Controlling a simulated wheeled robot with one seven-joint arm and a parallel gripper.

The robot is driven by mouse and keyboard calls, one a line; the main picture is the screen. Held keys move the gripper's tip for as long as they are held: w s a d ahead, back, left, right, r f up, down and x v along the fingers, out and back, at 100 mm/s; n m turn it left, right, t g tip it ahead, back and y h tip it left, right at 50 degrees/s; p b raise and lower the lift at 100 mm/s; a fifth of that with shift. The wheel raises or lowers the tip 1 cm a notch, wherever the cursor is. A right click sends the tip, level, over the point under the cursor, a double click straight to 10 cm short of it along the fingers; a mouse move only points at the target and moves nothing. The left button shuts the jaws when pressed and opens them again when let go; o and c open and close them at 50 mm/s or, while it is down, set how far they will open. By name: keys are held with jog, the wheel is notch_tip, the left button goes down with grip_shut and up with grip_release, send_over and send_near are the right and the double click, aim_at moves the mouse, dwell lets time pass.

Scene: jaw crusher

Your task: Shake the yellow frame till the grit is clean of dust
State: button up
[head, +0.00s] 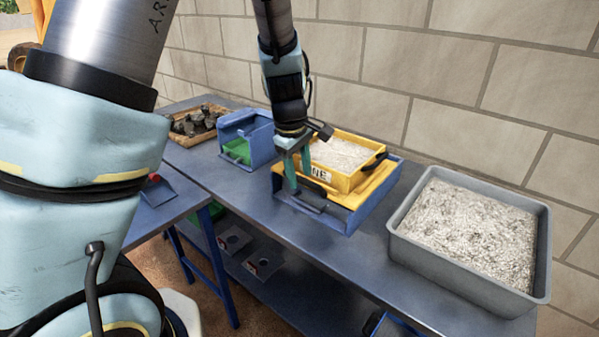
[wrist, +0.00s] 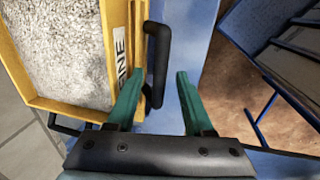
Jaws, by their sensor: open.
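The yellow frame (head: 345,177) holds pale grey grit (head: 341,154) and sits on a blue base (head: 347,217) on the bench. It has black handles at its ends, and part of a label reading "INE" shows on its near wall. My gripper (head: 292,182) is at the frame's near end, pointing down. In the wrist view my gripper (wrist: 160,95) is open, with its green fingers apart on either side of the black handle (wrist: 157,62). The frame's yellow wall (wrist: 117,30) and the grit (wrist: 60,45) are at the left there. Whether a finger touches the handle I cannot tell.
A large grey tray (head: 398,222) full of grit stands to the right on the bench (head: 300,238). A blue box (head: 246,138) with a green inside and a wooden tray (head: 178,138) of dark rocks are at the left. A wall runs behind.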

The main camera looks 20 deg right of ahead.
grip_shut()
dwell(0.5)
dwell(1.0)
